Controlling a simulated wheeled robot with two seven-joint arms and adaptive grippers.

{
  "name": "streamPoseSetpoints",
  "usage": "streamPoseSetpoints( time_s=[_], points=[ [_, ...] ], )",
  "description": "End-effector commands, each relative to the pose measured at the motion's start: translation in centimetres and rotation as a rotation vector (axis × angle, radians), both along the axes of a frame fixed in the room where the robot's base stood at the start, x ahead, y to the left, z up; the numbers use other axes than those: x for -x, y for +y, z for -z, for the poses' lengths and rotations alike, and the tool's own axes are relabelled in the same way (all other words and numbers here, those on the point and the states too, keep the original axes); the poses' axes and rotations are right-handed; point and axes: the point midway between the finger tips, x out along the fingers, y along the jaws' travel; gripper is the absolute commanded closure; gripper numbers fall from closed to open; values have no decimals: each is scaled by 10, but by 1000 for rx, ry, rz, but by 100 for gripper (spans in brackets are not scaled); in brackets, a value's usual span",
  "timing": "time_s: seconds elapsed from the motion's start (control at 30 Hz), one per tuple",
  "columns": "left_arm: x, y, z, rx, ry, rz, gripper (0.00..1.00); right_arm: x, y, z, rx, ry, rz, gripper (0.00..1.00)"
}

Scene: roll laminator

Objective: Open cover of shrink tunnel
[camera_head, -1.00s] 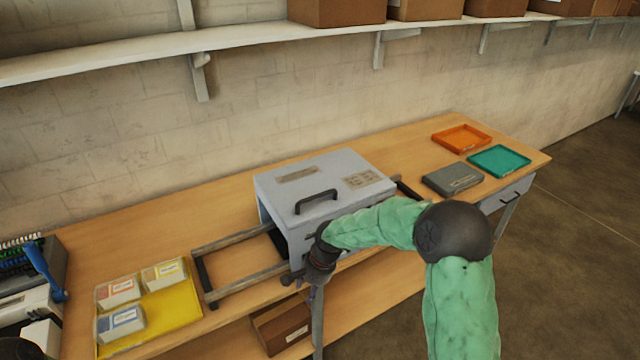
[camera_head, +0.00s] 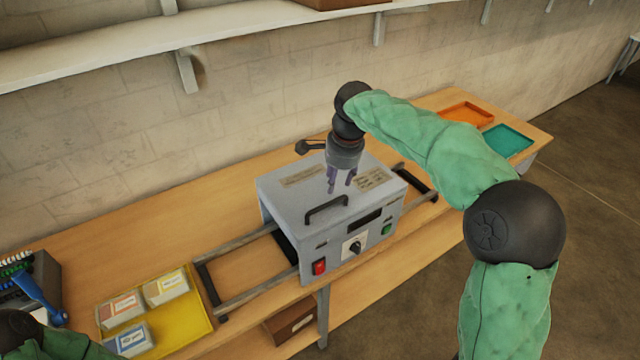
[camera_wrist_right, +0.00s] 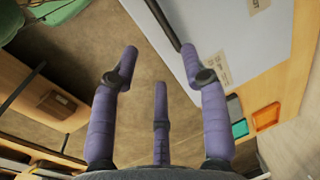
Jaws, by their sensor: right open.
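The shrink tunnel (camera_head: 283,211) is a grey box on the wooden bench, with its cover (camera_head: 285,190) down flat on top. A black bar handle (camera_head: 326,209) stands near the cover's front edge. The front panel has a red switch, a dark knob and a green button. My right gripper (camera_head: 340,188) is open and empty, pointing down above the cover just behind and right of the handle. In the right wrist view its purple fingers (camera_wrist_right: 165,75) are spread, with the cover (camera_wrist_right: 200,45) and dark handle (camera_wrist_right: 165,22) beyond them. My left gripper is not visible; only part of my left arm shows at lower left.
Conveyor rails (camera_head: 240,243) run out on both sides of the tunnel. A yellow tray (camera_head: 187,326) with small boxes lies to the left. An orange tray (camera_head: 466,113) and a teal tray (camera_head: 507,141) are at the right end. A shelf (camera_head: 110,57) hangs above.

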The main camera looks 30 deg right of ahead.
Motion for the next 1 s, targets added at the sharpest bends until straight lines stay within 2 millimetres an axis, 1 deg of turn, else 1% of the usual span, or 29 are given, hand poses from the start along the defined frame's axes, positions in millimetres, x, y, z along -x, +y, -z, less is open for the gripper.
streamPoseSetpoints(
  time_s=[0.07,0.17,0.27,0.5,0.7,0.83,1.0],
  points=[
    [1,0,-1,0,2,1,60,1,-1,-3,1,0,6,54],
    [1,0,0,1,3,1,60,0,-1,2,1,1,8,54],
    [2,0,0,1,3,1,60,-1,-1,14,1,3,7,54],
    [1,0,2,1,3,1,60,-9,0,56,0,5,6,54],
    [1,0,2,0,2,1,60,-15,0,85,1,3,7,54],
    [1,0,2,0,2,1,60,-18,0,97,1,2,6,54],
    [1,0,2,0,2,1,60,-19,1,103,1,0,6,54]
  ],
)
